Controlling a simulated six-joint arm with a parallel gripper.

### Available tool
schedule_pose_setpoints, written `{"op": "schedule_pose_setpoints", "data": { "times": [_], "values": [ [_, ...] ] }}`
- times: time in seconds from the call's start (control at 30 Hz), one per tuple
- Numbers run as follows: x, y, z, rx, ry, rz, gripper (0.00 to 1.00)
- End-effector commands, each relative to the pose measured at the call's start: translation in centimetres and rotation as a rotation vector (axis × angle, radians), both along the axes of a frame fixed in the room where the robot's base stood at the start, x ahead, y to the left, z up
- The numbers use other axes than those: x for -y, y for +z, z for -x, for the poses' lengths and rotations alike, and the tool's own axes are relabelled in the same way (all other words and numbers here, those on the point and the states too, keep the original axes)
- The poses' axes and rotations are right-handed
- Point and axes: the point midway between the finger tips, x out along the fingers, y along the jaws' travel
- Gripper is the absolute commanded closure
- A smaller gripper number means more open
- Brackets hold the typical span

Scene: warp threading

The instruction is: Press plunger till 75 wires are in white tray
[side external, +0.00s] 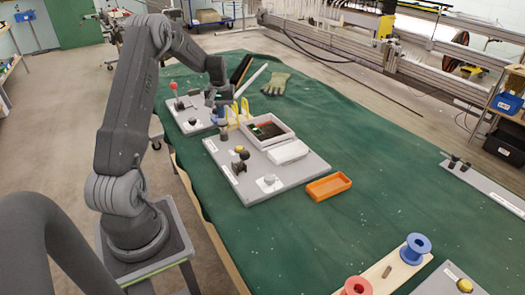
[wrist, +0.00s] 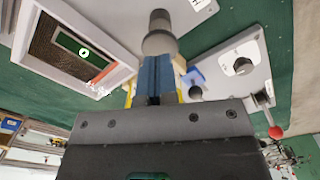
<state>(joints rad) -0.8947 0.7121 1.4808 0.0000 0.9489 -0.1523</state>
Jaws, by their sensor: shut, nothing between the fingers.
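In the wrist view a grey plunger-like knob (wrist: 158,42) lies just beyond my gripper (wrist: 158,60). The blue fingers are together with nothing between them. I cannot tell whether their tips touch the knob. In the side view my gripper (side external: 221,121) is low over the back left part of the grey board, small and partly hidden. A white-walled tray (side external: 281,138) sits on that board with a dark inside and a green panel. It also shows at upper left in the wrist view (wrist: 108,47), with some red strands near one edge. I cannot count wires.
Beside the tray lies a white block-like piece (side external: 288,152). An orange tray (side external: 328,186) is on the green cloth to the right. Yellow upright prongs (side external: 240,108) stand behind my gripper. A second grey board holds a red-knobbed lever (side external: 174,88). The cloth's right side has free room.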

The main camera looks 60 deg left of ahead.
Motion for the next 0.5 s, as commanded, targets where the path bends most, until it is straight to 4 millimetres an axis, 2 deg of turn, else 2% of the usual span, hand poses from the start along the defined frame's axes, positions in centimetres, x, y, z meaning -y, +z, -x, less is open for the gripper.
{"op": "schedule_pose_setpoints", "data": {
  "times": [0.5],
  "values": [
    [0.0, -2.1, 0.0, -0.001, 0.000, 0.001, 1.00]
  ]
}}
